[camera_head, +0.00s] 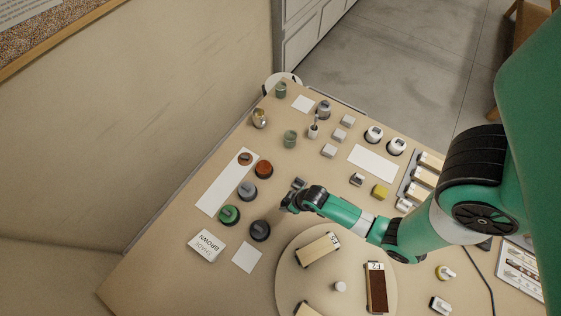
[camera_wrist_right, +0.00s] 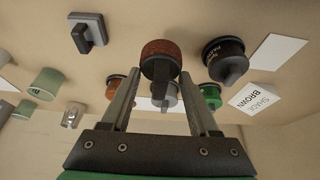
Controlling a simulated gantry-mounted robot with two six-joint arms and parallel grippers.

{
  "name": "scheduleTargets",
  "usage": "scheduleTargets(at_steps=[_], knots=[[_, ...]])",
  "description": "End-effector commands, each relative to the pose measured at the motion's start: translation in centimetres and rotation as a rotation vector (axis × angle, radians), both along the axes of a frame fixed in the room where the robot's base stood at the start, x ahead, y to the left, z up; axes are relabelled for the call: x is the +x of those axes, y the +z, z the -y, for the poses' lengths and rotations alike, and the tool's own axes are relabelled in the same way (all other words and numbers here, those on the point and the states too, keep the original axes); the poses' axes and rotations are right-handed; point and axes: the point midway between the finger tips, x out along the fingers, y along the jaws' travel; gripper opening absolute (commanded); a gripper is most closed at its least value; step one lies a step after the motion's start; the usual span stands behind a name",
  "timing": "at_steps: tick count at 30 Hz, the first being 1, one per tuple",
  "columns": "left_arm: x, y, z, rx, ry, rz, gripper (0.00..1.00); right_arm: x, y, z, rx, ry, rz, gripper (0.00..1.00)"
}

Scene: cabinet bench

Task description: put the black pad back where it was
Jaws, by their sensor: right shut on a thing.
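My right gripper (camera_head: 288,204) is above the bench, left of the round turntable (camera_head: 318,284). In the right wrist view its two fingers (camera_wrist_right: 160,78) are closed on the sides of a round black-rimmed pad (camera_wrist_right: 162,58). The pad's textured, reddish-brown face shows there; in the head view the gripper mostly hides it. Another round black pad (camera_head: 260,230) with a knob stands on the bench, lower left of the gripper; it also shows in the wrist view (camera_wrist_right: 226,58). I cannot tell which pad is the task's. My left gripper is not in view.
An orange-brown pad (camera_head: 264,169), a grey pad (camera_head: 248,191) and a green pad (camera_head: 229,214) stand beside a white strip (camera_head: 217,193).

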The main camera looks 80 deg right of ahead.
Motion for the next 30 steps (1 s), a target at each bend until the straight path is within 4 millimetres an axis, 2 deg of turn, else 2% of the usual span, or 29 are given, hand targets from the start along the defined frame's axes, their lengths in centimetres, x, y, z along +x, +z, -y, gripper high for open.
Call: scheduleTargets(at_steps=[1, 3, 6, 12, 18, 30], knots=[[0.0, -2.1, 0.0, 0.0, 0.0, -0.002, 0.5, 0.7, -2.4, 0.5, 0.001, -0.002, -0.002, 0.17], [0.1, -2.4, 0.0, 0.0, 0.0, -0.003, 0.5, 1.7, -3.3, 1.1, 0.001, -0.001, -0.002, 0.17], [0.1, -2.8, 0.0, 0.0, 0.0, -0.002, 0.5, 2.5, -4.4, 1.7, 0.0, 0.001, -0.002, 0.17], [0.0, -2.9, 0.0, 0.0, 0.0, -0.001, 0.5, 2.9, -4.8, 1.9, 0.001, 0.001, -0.003, 0.17], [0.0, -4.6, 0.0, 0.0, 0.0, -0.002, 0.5, 3.1, -8.0, 2.1, 0.002, 0.001, -0.005, 0.17], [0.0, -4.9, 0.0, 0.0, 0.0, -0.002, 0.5, 3.2, -8.6, 2.1, 0.001, 0.001, -0.002, 0.17]])
